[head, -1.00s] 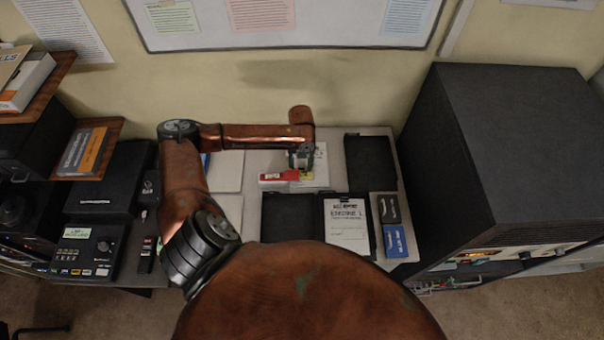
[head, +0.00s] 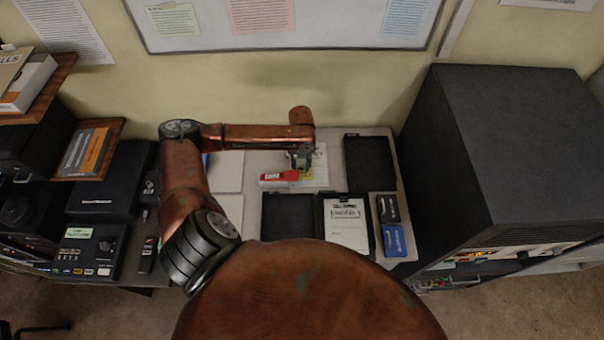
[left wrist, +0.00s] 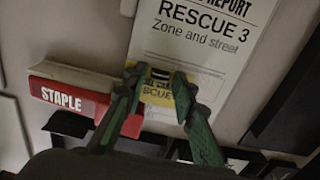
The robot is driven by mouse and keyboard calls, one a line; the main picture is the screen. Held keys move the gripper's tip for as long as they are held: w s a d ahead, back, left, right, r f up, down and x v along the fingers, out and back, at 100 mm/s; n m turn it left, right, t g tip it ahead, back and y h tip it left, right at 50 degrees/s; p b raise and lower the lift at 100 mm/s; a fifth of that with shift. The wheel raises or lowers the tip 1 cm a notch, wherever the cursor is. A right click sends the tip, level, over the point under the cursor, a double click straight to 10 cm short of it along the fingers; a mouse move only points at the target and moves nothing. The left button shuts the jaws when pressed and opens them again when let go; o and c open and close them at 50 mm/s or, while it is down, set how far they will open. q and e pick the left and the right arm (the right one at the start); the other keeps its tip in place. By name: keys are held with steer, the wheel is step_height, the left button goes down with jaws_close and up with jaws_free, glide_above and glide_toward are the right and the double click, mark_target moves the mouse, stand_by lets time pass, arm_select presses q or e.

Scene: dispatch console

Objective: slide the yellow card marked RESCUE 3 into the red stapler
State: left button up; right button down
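The red stapler (head: 287,180) lies on the desk, and it shows at the left in the left wrist view (left wrist: 80,100) with STAPLE on its side. The yellow card (left wrist: 158,93) is just right of the stapler's red end; only part of its lettering, "SCUE", shows. My left gripper (left wrist: 157,75) points down over the card, a green finger at each side of it and of a dark, pale-banded piece on top. I cannot tell whether the fingers press on it. The left finger hides where card and stapler meet. My right gripper is out of view.
A white RESCUE 3 report sheet (left wrist: 205,30) lies under the card. Open black trays (head: 288,218) and an ENGINE 1 sheet (head: 346,225) lie in front. Black and blue staplers (head: 390,208) lie at right, beside a tall dark cabinet (head: 520,140).

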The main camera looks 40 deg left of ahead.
mark_target(317, 169)
arm_select(q)
jaws_close()
steer(key=shift+p, duration=0.55)
stand_by(0.7)
steer(key=shift+w+d, duration=0.1)
steer(key=shift+w+d+p, duration=0.45)
steer(key=shift+w+d, duration=1.45)
steer(key=shift+d, duration=0.3)
steer(key=shift+r, duration=0.15)
step_height(317, 169, up, 7)
steer(key=p, duration=0.7)
steer(key=shift+r+p, duration=0.15)
steer(key=shift+p, duration=0.2)
